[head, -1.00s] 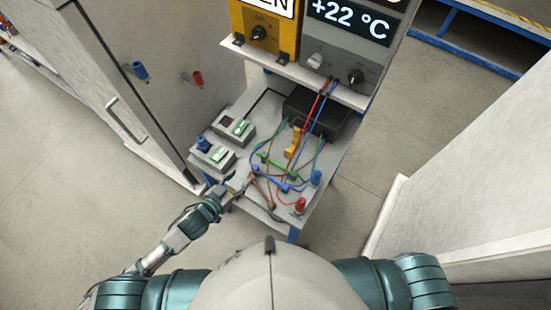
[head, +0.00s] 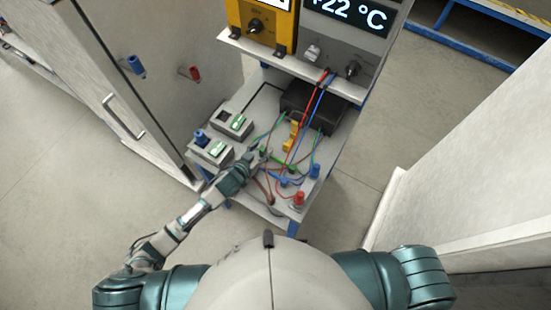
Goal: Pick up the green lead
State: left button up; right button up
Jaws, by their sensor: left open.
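The green lead (head: 276,160) lies on the tabletop of the small bench (head: 243,186), among other leads. Its left end is by my left gripper (head: 258,157), which is open and partly hides that end. Whether the fingertips touch the lead is too small to tell. My left arm reaches in from the lower left over the bench's front left edge. My right gripper is not in view.
A blue lead (head: 290,183), brown lead and red lead lie close by and cross. A red post (head: 299,198) and blue post (head: 315,171) stand at the right. A black box (head: 312,105) sits behind. Two switch boxes (head: 213,150) stand at the left.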

pick_arm(q)
jog(key=shift+w+d+f, duration=0.2)
jog(key=shift+w+d, duration=0.05)
jog(key=shift+w, duration=0.15)
jog(key=shift+c, duration=0.2)
grip_shut()
